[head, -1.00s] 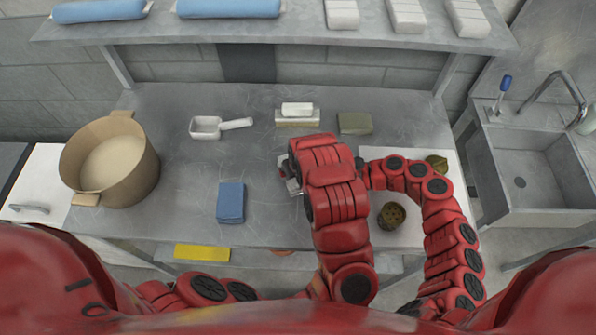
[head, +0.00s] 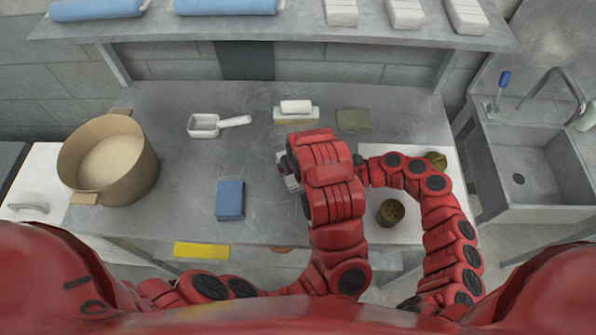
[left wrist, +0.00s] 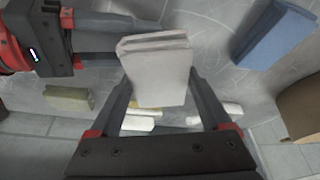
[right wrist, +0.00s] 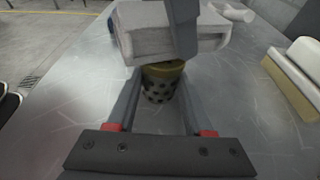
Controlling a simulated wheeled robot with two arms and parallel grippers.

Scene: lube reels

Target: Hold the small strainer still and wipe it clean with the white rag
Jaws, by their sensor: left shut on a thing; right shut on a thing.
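My left gripper (left wrist: 160,92) is shut on the folded white rag (left wrist: 157,68). In the right wrist view the rag (right wrist: 165,32) lies across the top of the small strainer (right wrist: 160,84), a cup with dark holes and a yellowish rim. They look close against each other, but I cannot tell the exact contact. My right gripper (right wrist: 162,76) is shut on the strainer. In the head view my left arm hides the strainer and most of the rag (head: 292,183). In the left wrist view the strainer is hidden behind the rag.
A white mat (head: 408,236) at the right bears a brown perforated cup (head: 391,211) and an olive item (head: 436,160). A blue block (head: 230,200), white scoop (head: 205,126), pale block (head: 296,114), olive block (head: 353,120) and tan pot (head: 108,160) stand around. A sink (head: 520,180) is right.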

